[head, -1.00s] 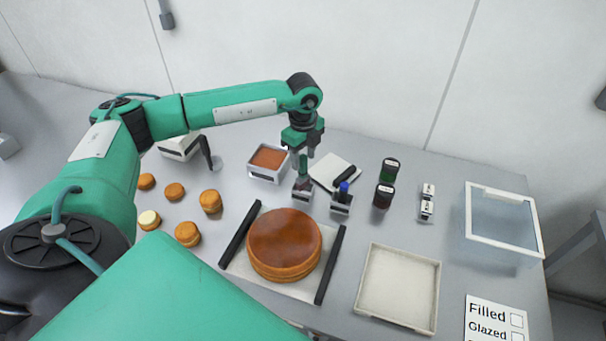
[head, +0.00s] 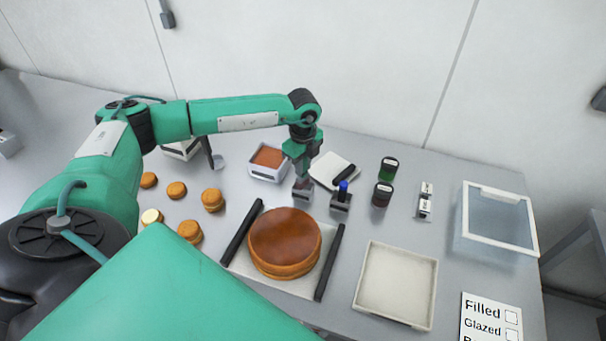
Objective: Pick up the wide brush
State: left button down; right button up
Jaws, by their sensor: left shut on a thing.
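My left gripper (head: 302,178) points down at a small grey holder (head: 303,193) behind the big round cake. It is shut on the upright handle of the wide brush, which stands in that holder. The gripper's fingers hide most of the brush, and its bristles do not show. A second small holder (head: 340,201) just to the right has a blue-topped tool (head: 343,188) standing in it. My right gripper is not in view.
A glazed cake (head: 285,240) sits on a board between two dark bars. Around it are a tray of brown filling (head: 268,157), a white pad (head: 325,166), two dark jars (head: 382,194), an empty pale tray (head: 396,285), a clear bin (head: 500,220) and several small buns (head: 213,200).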

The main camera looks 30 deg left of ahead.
pick_arm(q)
jog(key=shift+r, duration=0.15)
jog(key=shift+r, duration=0.3)
notch_tip(320, 180, up, 18)
jog(key=b, duration=0.6)
notch_tip(320, 180, down, 14)
jog(key=m+p, duration=0.2)
jog(key=m, duration=0.2)
jog(key=m+p, duration=0.3)
jog(key=m, duration=0.1)
jog(key=m+p, duration=0.3)
jog(key=m, duration=0.1)
jog(key=shift+w+r, duration=0.15)
jog(key=shift+r, duration=0.1)
jog(key=shift+f+m+p, duration=0.35)
jog(key=shift+f+m, duration=0.25)
jog(key=shift+m, duration=0.1)
jog(key=shift+f+b, duration=1.7)
jog(key=shift+f, duration=1.8)
jog(key=shift+f+b, duration=0.5)
jog(key=shift+f, duration=0.1)
